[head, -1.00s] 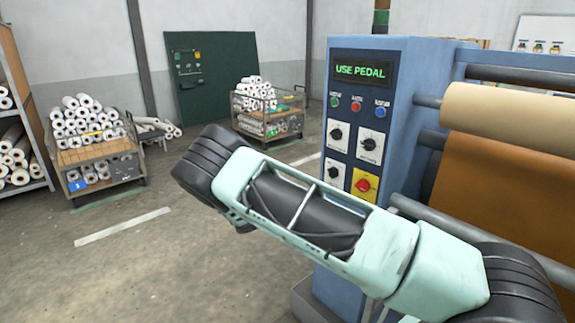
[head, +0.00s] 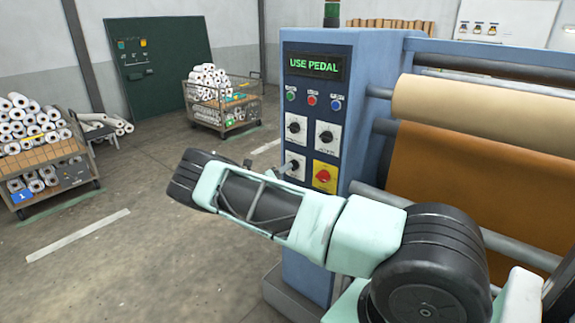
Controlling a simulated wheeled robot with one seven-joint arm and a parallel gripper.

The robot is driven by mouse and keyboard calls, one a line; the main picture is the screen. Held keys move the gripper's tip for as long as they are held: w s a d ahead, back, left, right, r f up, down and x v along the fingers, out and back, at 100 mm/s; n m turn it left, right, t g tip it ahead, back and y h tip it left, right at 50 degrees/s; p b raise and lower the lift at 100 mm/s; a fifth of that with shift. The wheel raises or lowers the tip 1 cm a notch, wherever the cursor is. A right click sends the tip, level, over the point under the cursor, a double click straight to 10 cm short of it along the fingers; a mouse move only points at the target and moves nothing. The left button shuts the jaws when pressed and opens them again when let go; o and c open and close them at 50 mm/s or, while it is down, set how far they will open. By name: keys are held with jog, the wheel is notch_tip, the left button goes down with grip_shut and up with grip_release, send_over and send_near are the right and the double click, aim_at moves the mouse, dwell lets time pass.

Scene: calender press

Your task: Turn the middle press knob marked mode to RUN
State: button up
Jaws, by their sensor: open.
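The blue press cabinet (head: 372,75) stands right of centre, with a display (head: 314,65) reading "USE PEDAL" in green. Below it are three dark knobs on white plates: upper left (head: 294,127), upper right (head: 326,136) and lower left (head: 294,165). Their labels are too small to read, so I cannot tell which is marked mode or what its setting is. My pale green arm crosses in front of the lower panel, close to the lower-left knob in the picture. My gripper cannot be made out; the forearm hides that area.
A red knob on a yellow plate (head: 324,175) sits at the lower right of the panel. Small green, red and blue buttons are above the knobs. A beige roll (head: 480,108) and brown sheet (head: 480,185) are at right. Roll carts (head: 227,105) stand left. Floor between is open.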

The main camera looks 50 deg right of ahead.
jog(key=shift+w+d+p, duration=0.15)
jog(key=shift+d+p, duration=0.25)
jog(key=shift+d, duration=1.65)
jog(key=c, duration=1)
jog(key=shift+o, duration=0.2)
jog(key=shift+m+b, duration=0.3)
jog(key=shift+s+m+b, duration=0.15)
jog(key=shift+m+b, duration=3.75)
jog(key=shift+m, duration=0.45)
jog(key=shift+s+m+b, duration=0.15)
jog(key=shift+m+b, duration=3.7)
jog(key=shift+m, duration=0.5)
